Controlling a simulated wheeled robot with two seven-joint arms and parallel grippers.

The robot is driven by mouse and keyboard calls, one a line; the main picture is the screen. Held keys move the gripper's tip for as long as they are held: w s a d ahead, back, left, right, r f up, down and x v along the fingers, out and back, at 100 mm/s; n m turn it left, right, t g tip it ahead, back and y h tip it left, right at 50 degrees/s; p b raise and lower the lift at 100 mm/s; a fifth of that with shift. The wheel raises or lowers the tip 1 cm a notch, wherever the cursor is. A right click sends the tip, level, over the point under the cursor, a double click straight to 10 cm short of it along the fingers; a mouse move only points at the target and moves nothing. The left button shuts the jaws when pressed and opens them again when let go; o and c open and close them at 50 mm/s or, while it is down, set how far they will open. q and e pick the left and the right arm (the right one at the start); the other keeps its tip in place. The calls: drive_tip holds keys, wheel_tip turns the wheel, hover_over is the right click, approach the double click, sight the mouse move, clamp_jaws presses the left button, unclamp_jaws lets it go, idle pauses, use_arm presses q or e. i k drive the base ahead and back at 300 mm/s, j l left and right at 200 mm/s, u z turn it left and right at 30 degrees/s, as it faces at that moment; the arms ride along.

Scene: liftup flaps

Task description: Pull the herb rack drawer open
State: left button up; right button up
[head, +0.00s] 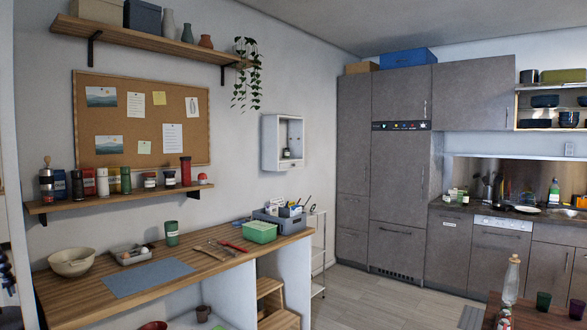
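A small white wall cabinet (269,143) hangs on the wall right of the cork board, and it may be the herb rack. Its front shows an open recess with a small dark jar (287,153) inside. The band below the recess could be a drawer front, but it is too small to tell, and no handle or gap shows clearly. Neither of my grippers is in view.
Below the cabinet, a wooden worktop (190,262) holds a green basket (260,232), a grey organizer (283,221), tools and a bowl (72,262). A white trolley (318,250) stands to its right. Floor (370,300) is free before the grey kitchen units (400,180).

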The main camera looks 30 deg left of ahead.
sight(285, 165)
drive_tip(key=i+j+u, duration=0.1)
drive_tip(key=i+u, duration=0.35)
drive_tip(key=i, duration=3.05)
drive_tip(key=i+u, duration=0.25)
drive_tip(key=i, duration=0.2)
drive_tip(key=i+l+u, duration=0.2)
drive_tip(key=i, duration=0.25)
drive_tip(key=i+u, duration=0.25)
drive_tip(key=i, duration=0.25)
